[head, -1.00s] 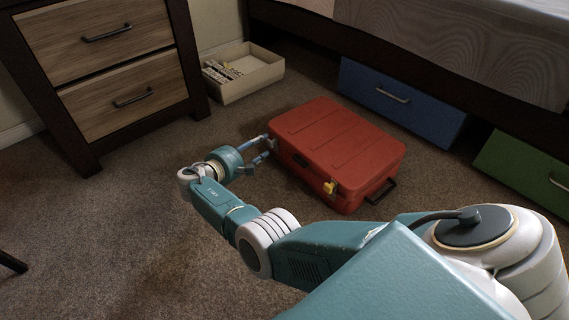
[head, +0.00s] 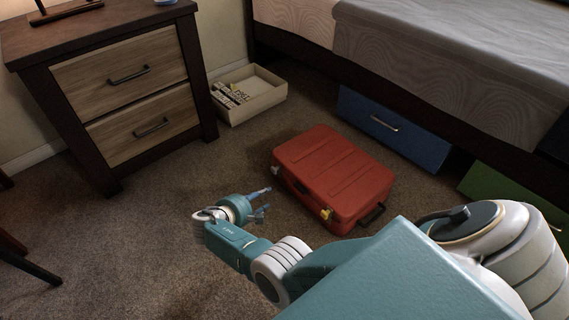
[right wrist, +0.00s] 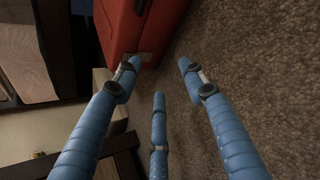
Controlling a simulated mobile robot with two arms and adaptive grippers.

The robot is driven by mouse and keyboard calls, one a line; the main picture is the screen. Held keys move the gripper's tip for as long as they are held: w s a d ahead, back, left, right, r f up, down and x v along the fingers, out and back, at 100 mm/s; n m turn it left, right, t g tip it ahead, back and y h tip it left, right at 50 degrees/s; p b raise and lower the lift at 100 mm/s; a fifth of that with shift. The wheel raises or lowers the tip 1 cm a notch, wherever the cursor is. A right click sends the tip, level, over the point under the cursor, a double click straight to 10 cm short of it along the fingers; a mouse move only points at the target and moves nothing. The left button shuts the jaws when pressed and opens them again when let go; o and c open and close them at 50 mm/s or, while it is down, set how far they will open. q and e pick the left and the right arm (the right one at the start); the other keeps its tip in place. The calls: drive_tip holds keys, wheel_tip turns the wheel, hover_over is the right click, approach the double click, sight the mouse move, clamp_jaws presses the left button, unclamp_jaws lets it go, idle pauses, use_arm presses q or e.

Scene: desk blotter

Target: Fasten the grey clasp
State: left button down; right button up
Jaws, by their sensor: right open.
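A red suitcase (head: 335,175) lies flat and shut on the carpet. My right gripper (head: 265,202) is open and empty, just off the left part of the near side, apart from the case. Its three blue fingers (right wrist: 158,70) spread toward the case's corner in the right wrist view. My left gripper is out of view.
A wooden drawer cabinet (head: 125,95) stands at left. An open beige box (head: 262,102) with small items lies behind the suitcase. A blue drawer (head: 390,130) and a green drawer (head: 510,190) sit under the bed. Carpet left of my gripper is clear.

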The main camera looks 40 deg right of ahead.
drive_tip(key=s+a+r+m+g+y+p, duration=0.1)
drive_tip(key=s+a+r+y+p, duration=0.1)
drive_tip(key=s+p, duration=0.7)
drive_tip(key=s+a+r+m+g+y+p, duration=0.1)
drive_tip(key=s+a+y+p, duration=0.1)
drive_tip(key=s+p, duration=0.8)
drive_tip(key=y+p, duration=0.1)
drive_tip(key=p, duration=0.4)
drive_tip(key=shift+a+r+y, duration=0.15)
drive_tip(key=shift+r+y, duration=0.15)
drive_tip(key=shift+r, duration=0.1)
